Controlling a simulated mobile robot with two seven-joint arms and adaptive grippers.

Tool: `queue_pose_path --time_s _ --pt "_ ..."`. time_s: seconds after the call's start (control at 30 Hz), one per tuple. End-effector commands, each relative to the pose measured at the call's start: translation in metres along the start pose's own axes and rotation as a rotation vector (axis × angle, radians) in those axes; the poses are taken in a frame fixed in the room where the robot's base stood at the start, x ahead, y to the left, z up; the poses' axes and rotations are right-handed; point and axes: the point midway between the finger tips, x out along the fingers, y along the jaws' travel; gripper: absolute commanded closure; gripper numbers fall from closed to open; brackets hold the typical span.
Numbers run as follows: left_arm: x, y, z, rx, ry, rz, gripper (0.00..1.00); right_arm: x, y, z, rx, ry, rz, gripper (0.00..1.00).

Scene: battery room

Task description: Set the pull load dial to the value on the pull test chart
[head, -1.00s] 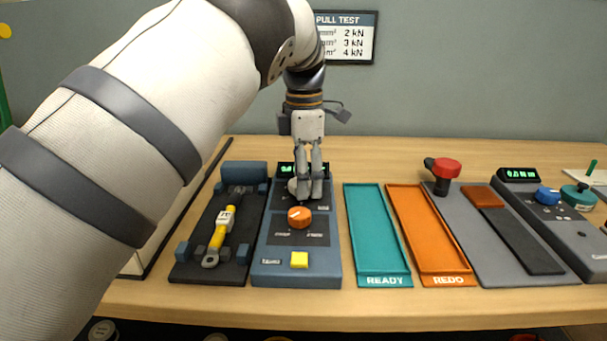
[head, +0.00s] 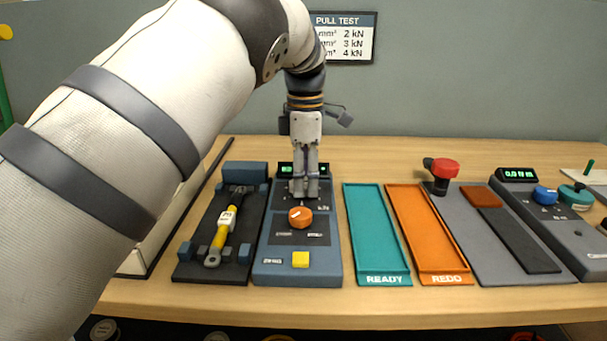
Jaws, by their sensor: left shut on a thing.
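The pull test chart (head: 345,38) hangs on the back wall. Its rows end in 2, 3 and 4 kN, and my left arm covers its left part. The blue pull tester (head: 265,245) stands on the bench with an orange knob (head: 300,217) and a yellow button (head: 300,260). My left gripper (head: 305,192) points down over the tester's upper panel, behind the orange knob. It is shut on the pull load dial, which its fingers mostly hide. The green display (head: 286,169) behind the fingers is partly covered and unreadable. My right gripper does not show.
Left of the tester, a dark fixture (head: 190,265) holds a yellow cable with a lug and tag (head: 224,228). To the right are the teal READY tray (head: 374,225), the orange REDO tray (head: 427,225) and a grey mat with a red-capped tool (head: 444,170). The front bench strip is clear.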

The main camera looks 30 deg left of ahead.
Motion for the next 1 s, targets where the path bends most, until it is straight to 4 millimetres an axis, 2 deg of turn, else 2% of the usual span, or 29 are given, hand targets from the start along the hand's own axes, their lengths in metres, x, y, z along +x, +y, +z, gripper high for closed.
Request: queue_pose_path --time_s 0.3,1.0 --pt "-0.002 -0.002 0.0 0.295 -0.003 0.001 0.86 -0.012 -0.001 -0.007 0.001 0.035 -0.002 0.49" --pt "-0.001 -0.004 -0.002 0.959 -0.003 0.001 0.86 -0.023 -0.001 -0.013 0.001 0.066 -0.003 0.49"
